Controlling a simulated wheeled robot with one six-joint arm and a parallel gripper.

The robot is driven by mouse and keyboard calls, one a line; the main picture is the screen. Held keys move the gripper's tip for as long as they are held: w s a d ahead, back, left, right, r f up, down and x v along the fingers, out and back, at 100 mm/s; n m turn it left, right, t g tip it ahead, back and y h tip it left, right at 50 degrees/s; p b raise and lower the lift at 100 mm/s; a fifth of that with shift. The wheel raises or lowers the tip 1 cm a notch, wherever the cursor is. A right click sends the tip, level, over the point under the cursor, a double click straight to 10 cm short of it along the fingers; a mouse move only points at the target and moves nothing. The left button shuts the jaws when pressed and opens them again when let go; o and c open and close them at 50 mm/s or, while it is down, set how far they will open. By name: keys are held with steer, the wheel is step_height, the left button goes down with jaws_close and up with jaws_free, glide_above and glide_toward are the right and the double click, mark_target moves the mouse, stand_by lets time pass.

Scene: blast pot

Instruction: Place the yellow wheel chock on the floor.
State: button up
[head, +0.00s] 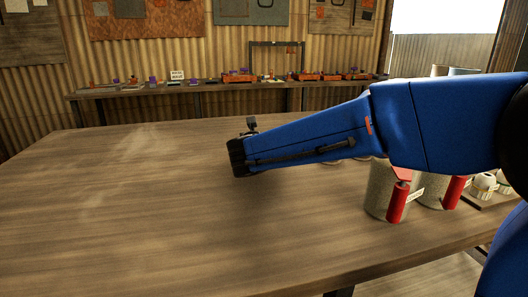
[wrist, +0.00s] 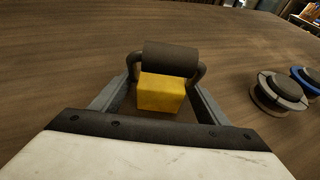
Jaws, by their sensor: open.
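The yellow wheel chock (wrist: 161,94) is in the middle of the wrist view, a yellow block with a thick dark bar or handle (wrist: 170,57) at its far side. My gripper (wrist: 165,78) is open, with one grey finger on each side of the chock. I see wooden tabletop around it, but cannot tell whether the fingers touch it or whether its underside rests on the table. In the head view my blue arm reaches left over the table, and neither the gripper nor the chock can be made out there.
The wooden table (head: 130,220) is clear on its left half. Grey canisters (head: 379,187) with red parts stand at its right, near white items (head: 483,184). Round flanged discs (wrist: 277,93) lie right of the chock. A cluttered bench (head: 200,86) lines the back wall. Some floor (head: 440,278) shows at lower right.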

steer(key=c, duration=1.5)
step_height(320, 180, up, 10)
steer(key=shift+w+d, duration=0.1)
